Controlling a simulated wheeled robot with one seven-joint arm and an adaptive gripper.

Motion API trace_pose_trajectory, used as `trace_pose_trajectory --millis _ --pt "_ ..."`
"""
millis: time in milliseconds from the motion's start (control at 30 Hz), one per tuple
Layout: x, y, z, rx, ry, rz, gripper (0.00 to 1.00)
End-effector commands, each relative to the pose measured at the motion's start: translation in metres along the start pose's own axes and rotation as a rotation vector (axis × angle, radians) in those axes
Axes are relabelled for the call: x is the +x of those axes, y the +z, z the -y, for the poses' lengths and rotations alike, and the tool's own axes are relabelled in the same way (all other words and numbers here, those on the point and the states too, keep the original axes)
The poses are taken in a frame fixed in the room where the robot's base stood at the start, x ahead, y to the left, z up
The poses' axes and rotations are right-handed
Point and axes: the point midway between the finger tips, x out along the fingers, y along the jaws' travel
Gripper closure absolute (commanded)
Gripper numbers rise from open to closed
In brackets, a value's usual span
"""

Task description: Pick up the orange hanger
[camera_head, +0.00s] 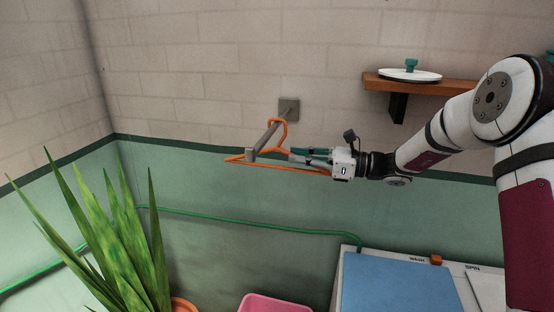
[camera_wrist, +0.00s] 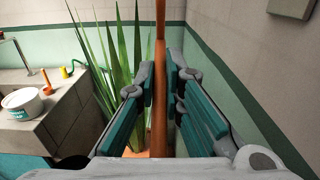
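The orange hanger (camera_head: 240,159) is at the grey wall rod (camera_head: 265,138) in the head view. Its hook (camera_head: 285,128) is at the rod; whether it touches cannot be told. Its long bottom bar runs from the left of the rod towards my gripper. My gripper (camera_head: 296,155) reaches in from the right, with teal fingers at the hanger's right side. In the wrist view, the orange hanger (camera_wrist: 160,45) runs upright between the two fingers of my gripper (camera_wrist: 160,80). Both fingers lie close against it and look shut on it.
A wooden shelf (camera_head: 425,84) with a white lid (camera_head: 403,74) is on the wall above my forearm. A tall green plant (camera_head: 125,235) stands at the lower left. A green hose (camera_head: 230,220) runs along the wall. A washing machine (camera_head: 405,283) and pink basin (camera_head: 274,304) stand below.

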Motion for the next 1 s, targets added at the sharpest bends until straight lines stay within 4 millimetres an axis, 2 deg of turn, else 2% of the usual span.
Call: trace_pose_trajectory --millis 567,1000 --pt "0.0 0.002 -0.001 0.0 0.0 0.001 1.0" --pt "0.0 0.013 -0.008 0.0 0.003 0.001 1.0"
